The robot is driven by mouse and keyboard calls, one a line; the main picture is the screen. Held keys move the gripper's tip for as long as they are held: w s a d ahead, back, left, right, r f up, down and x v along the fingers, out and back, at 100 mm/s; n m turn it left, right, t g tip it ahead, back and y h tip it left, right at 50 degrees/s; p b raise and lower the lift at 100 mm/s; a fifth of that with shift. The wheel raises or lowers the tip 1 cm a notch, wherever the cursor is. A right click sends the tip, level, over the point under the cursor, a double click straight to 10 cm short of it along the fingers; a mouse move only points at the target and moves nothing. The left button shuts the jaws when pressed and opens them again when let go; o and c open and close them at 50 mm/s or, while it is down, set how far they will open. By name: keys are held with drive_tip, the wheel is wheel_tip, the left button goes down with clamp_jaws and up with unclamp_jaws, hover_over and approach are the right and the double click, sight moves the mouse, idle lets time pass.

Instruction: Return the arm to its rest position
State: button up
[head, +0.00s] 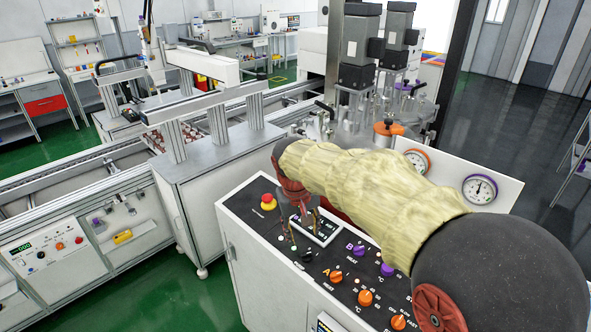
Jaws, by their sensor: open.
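My arm (375,180), in a pale yellow sleeve, reaches from the lower right across the top of a black control panel (240,212). My gripper (304,232) hangs down at the arm's far end, over the panel near a small display. It is open and nothing shows between its fingers. I cannot tell whether the fingertips touch the panel.
A red emergency button (268,201) stands left of my gripper. Orange knobs (365,297) and purple knobs (387,269) lie on the panel below the arm. Gauges (480,189) and metal tanks stand behind it. A conveyor (75,195) runs at left. Green floor (190,300) is clear.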

drive_tip(key=s+d+f+m+t+b, duration=0.1)
drive_tip(key=s+d+b, duration=0.3)
drive_tip(key=s, duration=1)
drive_tip(key=s+d+f+m+t+y+b, duration=0.1)
drive_tip(key=s+d+b, duration=0.3)
drive_tip(key=s+d, duration=0.6)
drive_tip(key=shift+s+d+f+m+t, duration=0.15)
drive_tip(key=shift+s+d+m+t, duration=0.35)
drive_tip(key=shift+s, duration=2)
